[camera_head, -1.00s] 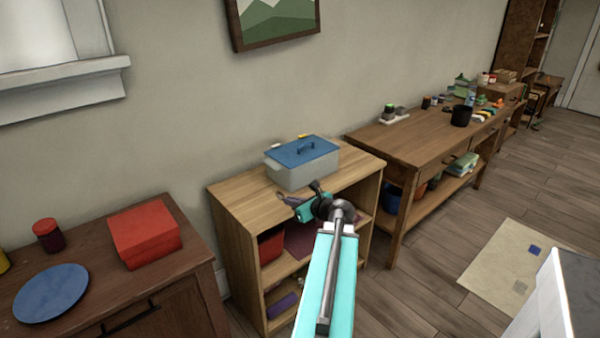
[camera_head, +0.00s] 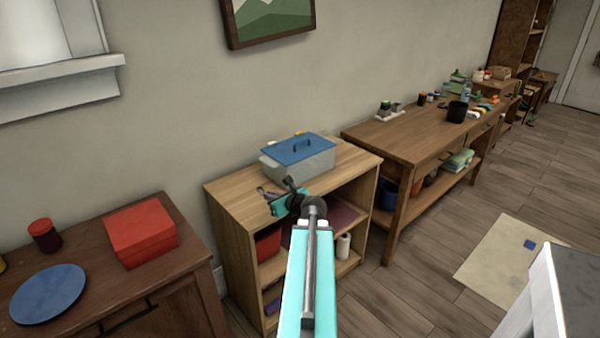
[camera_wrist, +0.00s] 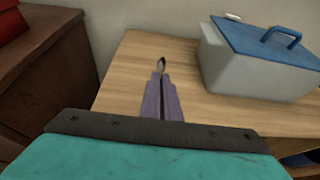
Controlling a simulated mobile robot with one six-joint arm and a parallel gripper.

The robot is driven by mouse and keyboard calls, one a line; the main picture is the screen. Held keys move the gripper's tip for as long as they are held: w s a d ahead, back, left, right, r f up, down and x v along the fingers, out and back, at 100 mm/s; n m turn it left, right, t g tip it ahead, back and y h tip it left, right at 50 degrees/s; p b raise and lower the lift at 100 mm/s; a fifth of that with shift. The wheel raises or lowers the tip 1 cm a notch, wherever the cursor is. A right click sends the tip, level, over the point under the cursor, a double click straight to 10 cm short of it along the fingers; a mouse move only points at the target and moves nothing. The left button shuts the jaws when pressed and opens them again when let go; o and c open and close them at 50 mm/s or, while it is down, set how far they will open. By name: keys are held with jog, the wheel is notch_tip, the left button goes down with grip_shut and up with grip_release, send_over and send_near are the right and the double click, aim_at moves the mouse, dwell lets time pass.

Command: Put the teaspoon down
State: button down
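The teaspoon (camera_wrist: 161,66) shows as a small dark, shiny tip sticking out beyond my fingers in the wrist view. The rest of it is hidden between them. My gripper (camera_wrist: 161,78) has two purple fingers, close together on the teaspoon. In the head view my gripper (camera_head: 264,191) is over the left front part of the light wooden shelf unit (camera_head: 233,188), and the teaspoon is too small to make out clearly. In the wrist view the shelf top lies behind and below the teaspoon. I cannot tell whether the teaspoon touches it.
A grey box with a blue lid (camera_head: 300,152) stands on the shelf top, right of my gripper. Left of the unit is a dark cabinet (camera_head: 85,262) with a red box (camera_head: 140,234), a blue plate (camera_head: 47,293) and a red-lidded jar (camera_head: 43,235). The top's left part looks clear.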

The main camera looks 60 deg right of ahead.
jog(key=shift+d, duration=0.1)
jog(key=p, duration=0.2)
send_over(268, 189)
jog(key=shift+w+d+f, duration=0.1)
jog(key=shift+f, duration=0.6)
dwell(0.5)
jog(key=shift+f, duration=1.8)
jog(key=shift+f, duration=0.1)
jog(key=c, duration=2.4)
grip_release()
jog(key=shift+c, duration=0.2)
jog(key=o, duration=0.4)
